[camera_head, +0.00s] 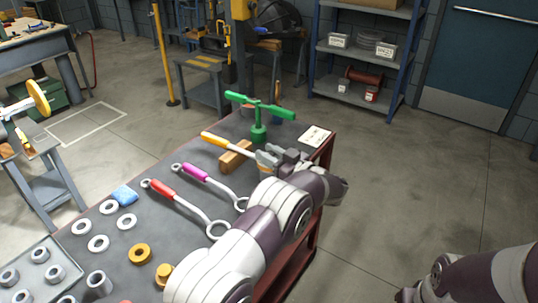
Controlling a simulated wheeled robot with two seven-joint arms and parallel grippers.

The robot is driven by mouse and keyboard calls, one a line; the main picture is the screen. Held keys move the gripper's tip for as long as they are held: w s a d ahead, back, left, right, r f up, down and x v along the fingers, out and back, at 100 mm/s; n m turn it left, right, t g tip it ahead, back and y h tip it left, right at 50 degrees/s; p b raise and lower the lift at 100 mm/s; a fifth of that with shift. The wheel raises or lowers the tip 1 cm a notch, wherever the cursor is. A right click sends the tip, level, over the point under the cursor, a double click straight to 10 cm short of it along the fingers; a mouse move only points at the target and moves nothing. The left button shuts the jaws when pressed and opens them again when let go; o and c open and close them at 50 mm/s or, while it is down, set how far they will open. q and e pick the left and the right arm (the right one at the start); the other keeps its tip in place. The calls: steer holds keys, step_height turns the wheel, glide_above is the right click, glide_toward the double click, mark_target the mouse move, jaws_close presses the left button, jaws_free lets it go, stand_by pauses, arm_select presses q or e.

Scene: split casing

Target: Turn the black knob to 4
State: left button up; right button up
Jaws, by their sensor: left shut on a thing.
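No black knob and no number scale can be made out in the head view. My left arm reaches over the dark workbench (150,200). My left gripper (266,160) is low near the bench's right edge, at the far end of the yellow-handled tool (216,140). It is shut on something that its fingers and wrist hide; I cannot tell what. A small tan thing (265,171) shows just below the fingers. Part of my right arm shows at the lower right, with its gripper out of view.
A green T-handled valve (258,132) stands behind my left gripper. A wooden block (235,158) lies beside it. Purple-handled (196,173) and red-handled (163,190) ring tools, several rings, and a grey tray (60,255) lie nearer. Open floor lies right of the bench.

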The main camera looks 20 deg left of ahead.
stand_by(0.4)
arm_select(q)
steer(key=o, duration=1)
steer(key=shift+c, duration=0.2)
steer(key=v, duration=1.2)
steer(key=shift+d, duration=0.4)
steer(key=shift+s, duration=0.1)
